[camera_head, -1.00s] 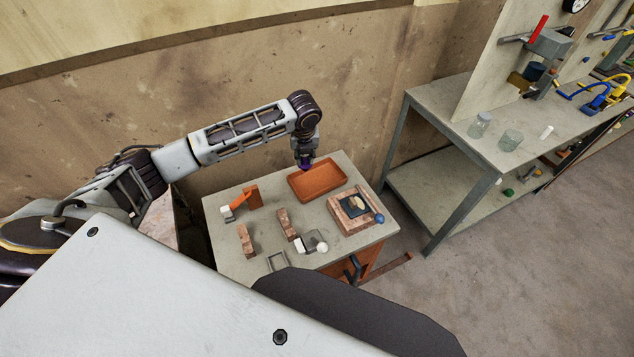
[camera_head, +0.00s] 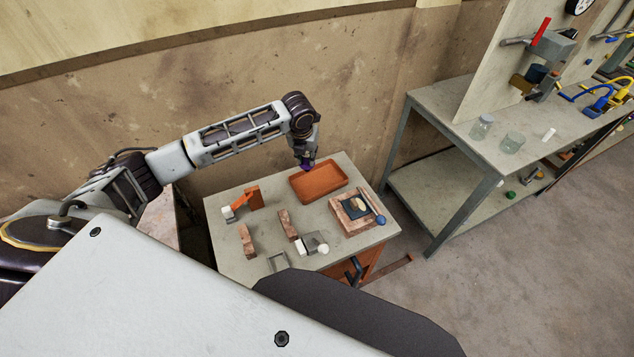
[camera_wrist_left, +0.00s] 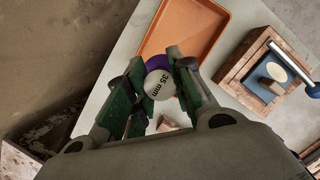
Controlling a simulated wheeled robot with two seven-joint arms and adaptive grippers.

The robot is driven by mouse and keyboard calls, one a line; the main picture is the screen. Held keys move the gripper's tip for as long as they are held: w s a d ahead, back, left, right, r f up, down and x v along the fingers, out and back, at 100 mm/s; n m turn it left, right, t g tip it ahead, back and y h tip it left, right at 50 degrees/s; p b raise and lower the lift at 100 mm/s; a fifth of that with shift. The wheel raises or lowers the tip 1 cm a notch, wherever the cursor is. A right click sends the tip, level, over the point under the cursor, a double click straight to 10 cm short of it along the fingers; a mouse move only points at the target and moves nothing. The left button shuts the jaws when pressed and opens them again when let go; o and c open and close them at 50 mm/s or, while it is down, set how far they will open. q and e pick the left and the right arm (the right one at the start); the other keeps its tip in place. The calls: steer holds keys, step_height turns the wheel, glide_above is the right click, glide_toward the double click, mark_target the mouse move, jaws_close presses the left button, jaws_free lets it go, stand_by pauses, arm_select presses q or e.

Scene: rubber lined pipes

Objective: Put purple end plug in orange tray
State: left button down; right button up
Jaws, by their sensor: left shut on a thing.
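The purple end plug (camera_wrist_left: 158,62) is between the fingers of my left gripper (camera_wrist_left: 152,88) in the left wrist view. Its pale grey face reads "35 mm". In the head view the left gripper (camera_head: 306,164) points down at the back left corner of the orange tray (camera_head: 326,187), with a bit of purple at its tip. The tray lies on the small grey table and looks empty. In the left wrist view the tray (camera_wrist_left: 205,30) is just beyond the plug. I cannot tell the plug's exact height above the tray. My right gripper is not in view.
A wooden block with a dark blue inset (camera_head: 353,208) and a blue-tipped rod stand right of the tray. Several wooden blocks (camera_head: 287,224) and small parts stand on the grey table (camera_head: 235,262). A workbench (camera_head: 450,100) with glass jars is to the right.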

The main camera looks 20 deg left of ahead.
mark_target(306, 164)
arm_select(q)
steer(key=shift+f, duration=3.15)
steer(key=shift+f, duration=1.85)
steer(key=shift+f, duration=0.1)
steer(key=c, duration=1.2)
jaws_free()
steer(key=shift+c, duration=0.2)
steer(key=shift+v, duration=6.1)
steer(key=shift+w, duration=0.1)
